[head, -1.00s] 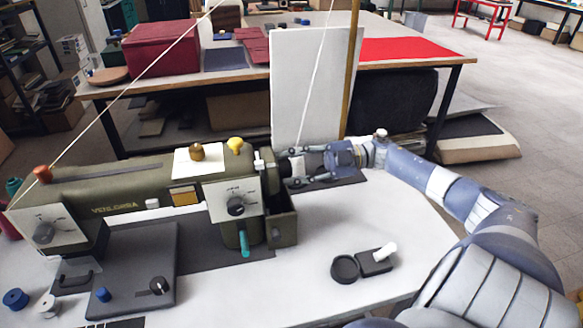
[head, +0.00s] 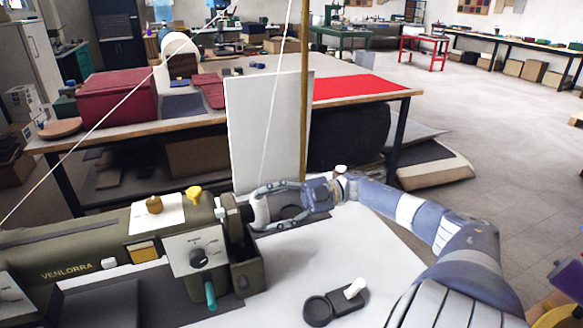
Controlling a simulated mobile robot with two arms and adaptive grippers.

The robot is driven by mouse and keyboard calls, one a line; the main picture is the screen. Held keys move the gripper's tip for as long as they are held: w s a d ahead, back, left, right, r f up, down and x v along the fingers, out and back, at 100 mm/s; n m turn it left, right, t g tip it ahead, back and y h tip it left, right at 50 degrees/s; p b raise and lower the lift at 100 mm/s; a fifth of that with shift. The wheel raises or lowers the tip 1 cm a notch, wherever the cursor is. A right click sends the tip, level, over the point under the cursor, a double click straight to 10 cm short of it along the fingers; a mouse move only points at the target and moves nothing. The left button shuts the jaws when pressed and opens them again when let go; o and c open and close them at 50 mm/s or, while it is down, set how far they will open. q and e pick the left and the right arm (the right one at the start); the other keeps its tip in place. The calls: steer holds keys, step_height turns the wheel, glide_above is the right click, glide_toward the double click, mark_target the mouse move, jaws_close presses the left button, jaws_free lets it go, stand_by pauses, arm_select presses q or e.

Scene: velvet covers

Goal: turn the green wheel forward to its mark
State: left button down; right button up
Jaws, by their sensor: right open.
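The olive-green sewing machine (head: 95,250) stands on the white table, its arm running in from the left. A dark green wheel (head: 236,221) shows nearly edge-on at its right end; I cannot make out the mark on it. My right gripper (head: 260,209) is open just right of the wheel, its fingers spread one above the other and pointing left. The fingertips are close to the wheel's side; I cannot tell whether they touch it. My left gripper is not in view.
A black dial (head: 199,258) and a teal lever (head: 210,294) are on the machine's front. A yellow knob (head: 194,196) stands on top. A black holder with a white piece (head: 346,298) lies at the right front. A white panel (head: 270,130) stands behind.

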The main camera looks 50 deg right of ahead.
steer(key=v, duration=0.8)
stand_by(0.4)
